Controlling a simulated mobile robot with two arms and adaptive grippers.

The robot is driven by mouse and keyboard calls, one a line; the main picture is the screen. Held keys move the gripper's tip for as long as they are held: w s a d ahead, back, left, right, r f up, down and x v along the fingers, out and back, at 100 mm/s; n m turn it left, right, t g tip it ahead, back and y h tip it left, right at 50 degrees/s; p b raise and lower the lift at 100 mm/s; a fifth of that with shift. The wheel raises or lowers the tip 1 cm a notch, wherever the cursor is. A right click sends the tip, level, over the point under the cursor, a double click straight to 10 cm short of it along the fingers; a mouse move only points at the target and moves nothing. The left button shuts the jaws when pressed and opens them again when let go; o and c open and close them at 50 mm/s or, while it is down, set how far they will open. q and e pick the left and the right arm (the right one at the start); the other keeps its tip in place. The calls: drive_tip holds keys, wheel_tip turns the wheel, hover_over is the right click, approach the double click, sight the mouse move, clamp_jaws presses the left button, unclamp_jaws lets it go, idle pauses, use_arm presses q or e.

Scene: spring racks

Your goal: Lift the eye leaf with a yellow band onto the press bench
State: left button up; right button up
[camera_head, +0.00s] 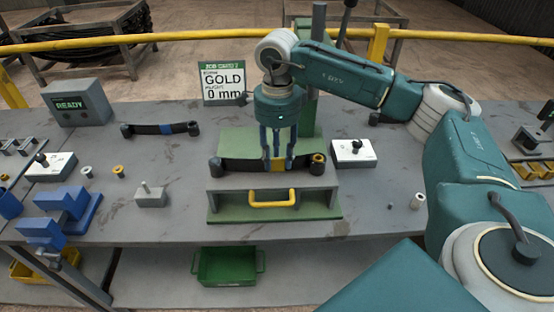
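The eye leaf with a yellow band (240,166) is a dark, slightly curved bar with an eye at each end. It lies level at the green press bench (235,143), above the yellow handle; whether it rests fully on the bench I cannot tell. Its right eye shows a gold bushing. My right gripper (278,163) points down over the leaf's middle, its fingers at the yellow band and partly hiding it. The fingertips are apart, but whether they grip the leaf is unclear. My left gripper is out of view.
A leaf with a blue band (167,128) lies at the left. A sign reading GOLD (223,82) stands behind the press. A white switch box (353,153) is close to its right. A blue vise (62,213) and READY box (77,103) are at left. A green bin (228,267) sits below.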

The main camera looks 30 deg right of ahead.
drive_tip(key=shift+s+f, duration=0.15)
drive_tip(key=shift+f, duration=0.95)
drive_tip(key=c, duration=0.4)
clamp_jaws()
drive_tip(key=shift+r, duration=0.15)
drive_tip(key=shift+w+r, duration=0.1)
drive_tip(key=shift+w, duration=0.1)
drive_tip(key=shift+r, duration=0.6)
wheel_tip(320, 180, up, 9)
drive_tip(key=shift+f+b, duration=0.1)
drive_tip(key=shift+b, duration=1)
wheel_tip(320, 180, up, 8)
drive_tip(key=p, duration=0.2)
hover_over(277, 158)
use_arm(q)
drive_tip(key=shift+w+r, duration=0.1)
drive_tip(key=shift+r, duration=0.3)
use_arm(e)
drive_tip(key=shift+s+r, duration=0.1)
drive_tip(key=shift+r, duration=0.75)
